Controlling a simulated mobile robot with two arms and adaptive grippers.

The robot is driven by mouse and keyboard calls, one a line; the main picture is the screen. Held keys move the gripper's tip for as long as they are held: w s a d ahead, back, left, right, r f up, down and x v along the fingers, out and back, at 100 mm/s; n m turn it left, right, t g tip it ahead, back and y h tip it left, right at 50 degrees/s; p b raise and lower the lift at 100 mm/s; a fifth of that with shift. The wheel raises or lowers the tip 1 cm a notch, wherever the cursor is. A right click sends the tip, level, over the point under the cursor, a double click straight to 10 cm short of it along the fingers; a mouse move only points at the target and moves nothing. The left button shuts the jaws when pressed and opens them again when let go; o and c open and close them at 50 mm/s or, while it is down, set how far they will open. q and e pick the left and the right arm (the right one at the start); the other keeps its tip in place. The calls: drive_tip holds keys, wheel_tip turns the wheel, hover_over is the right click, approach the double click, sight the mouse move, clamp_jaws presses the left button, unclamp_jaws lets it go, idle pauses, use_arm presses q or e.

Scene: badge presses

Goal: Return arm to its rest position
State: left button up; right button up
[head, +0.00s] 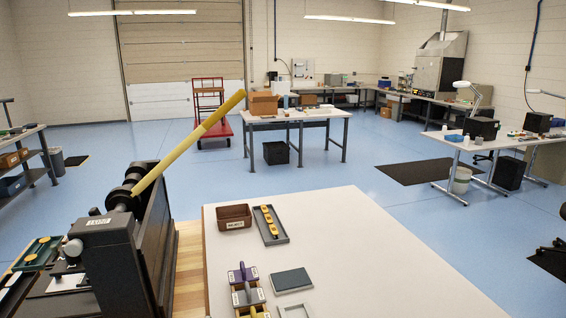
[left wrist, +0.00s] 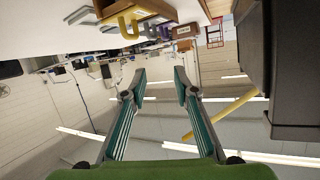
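A black badge press (head: 112,250) stands at the left of the head view. Its long yellow lever arm (head: 190,143) slants up and to the right from the hub. In the left wrist view, which is upside down, the dark press body (left wrist: 295,65) fills the right side and the yellow lever (left wrist: 228,116) slants beside the fingers. My left gripper (left wrist: 160,72) is open with nothing between its green-sided fingers, and it appears apart from the lever. Neither gripper shows in the head view.
The white table (head: 370,245) holds a brown bin (head: 234,216), a grey tray (head: 276,238) with yellow discs, purple, grey and yellow handled pieces, and a dark slab (head: 291,280). Its right part is clear. A green-edged tray (head: 38,252) lies left of the press.

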use_arm(q)
drive_tip(key=s+a+f+g, duration=0.2)
drive_tip(key=s+f+g, duration=0.2)
drive_tip(key=s+f, duration=0.3)
drive_tip(key=s+a+f+g+y, duration=0.1)
drive_tip(key=s+a+f+g, duration=0.15)
drive_tip(key=s+f, duration=0.45)
drive_tip(key=s+a+f+g, duration=0.2)
drive_tip(key=s+f+g, duration=0.2)
drive_tip(key=s, duration=0.6)
drive_tip(key=s+f+g+b, duration=0.25)
drive_tip(key=f+b, duration=0.35)
drive_tip(key=f, duration=2.7)
drive_tip(key=s+a+f+b, duration=0.3)
drive_tip(key=s+f+b, duration=0.1)
drive_tip(key=s+f, duration=1.3)
wheel_tip(320, 180, down, 2)
drive_tip(key=shift+s+f+y, duration=0.2)
drive_tip(key=shift+s+y, duration=0.1)
